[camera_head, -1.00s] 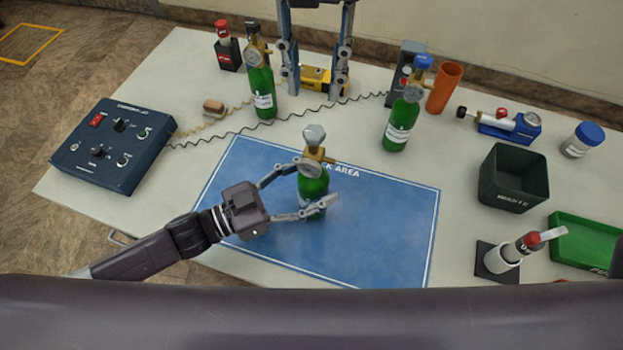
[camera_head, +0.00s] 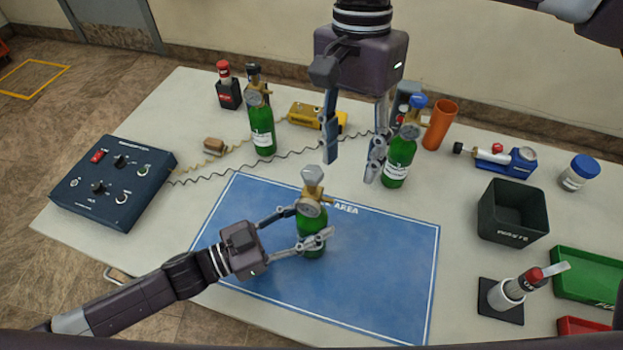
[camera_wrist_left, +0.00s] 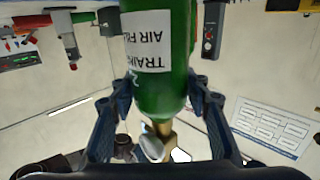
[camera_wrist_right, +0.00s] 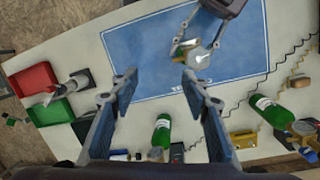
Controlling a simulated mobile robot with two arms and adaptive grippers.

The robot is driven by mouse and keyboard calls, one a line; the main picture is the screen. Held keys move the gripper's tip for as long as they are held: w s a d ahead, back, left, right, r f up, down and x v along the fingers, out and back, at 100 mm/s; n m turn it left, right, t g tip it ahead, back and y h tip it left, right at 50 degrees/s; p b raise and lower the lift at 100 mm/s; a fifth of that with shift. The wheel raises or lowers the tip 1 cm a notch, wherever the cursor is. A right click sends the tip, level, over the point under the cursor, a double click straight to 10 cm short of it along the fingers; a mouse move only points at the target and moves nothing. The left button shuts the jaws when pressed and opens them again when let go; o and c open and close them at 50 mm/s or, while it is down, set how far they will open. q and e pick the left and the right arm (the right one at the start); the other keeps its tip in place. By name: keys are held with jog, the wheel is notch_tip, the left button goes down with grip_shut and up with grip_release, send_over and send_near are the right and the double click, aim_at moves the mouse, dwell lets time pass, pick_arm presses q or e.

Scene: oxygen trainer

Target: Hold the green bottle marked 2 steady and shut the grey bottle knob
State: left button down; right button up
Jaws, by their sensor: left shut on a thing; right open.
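The green bottle marked 2 (camera_head: 312,224) stands upright on the blue mat (camera_head: 370,262). A brass valve, a gauge and the grey knob (camera_head: 312,175) are on its top. My left gripper (camera_head: 316,229) is shut around the bottle's body from the left. In the left wrist view the bottle (camera_wrist_left: 163,90) shows upside down between the fingers, with a 2 by its label. My right gripper (camera_head: 350,168) is open and empty, in the air behind and right of the knob, pointing down. In the right wrist view the grey knob (camera_wrist_right: 198,57) shows just beyond its fingertips.
Another green bottle (camera_head: 262,130) stands behind the mat, and one with a blue knob (camera_head: 399,165) stands close to the right gripper. A control box (camera_head: 113,182) is at left. A dark bin (camera_head: 513,212) is at right. The mat's right half is clear.

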notch_tip(320, 180, down, 4)
jog(key=s+d+m+g+y, duration=0.1)
jog(key=s+d+m+g, duration=0.1)
jog(key=m, duration=0.3)
jog(key=n+t+y, duration=0.2)
jog(key=n+y, duration=1.5)
jog(key=n, duration=1.5)
send_near(312, 172)
jog(key=a, duration=0.6)
jog(key=s+a+f, duration=0.1)
jog(key=a, duration=0.3)
jog(key=shift+s, duration=0.1)
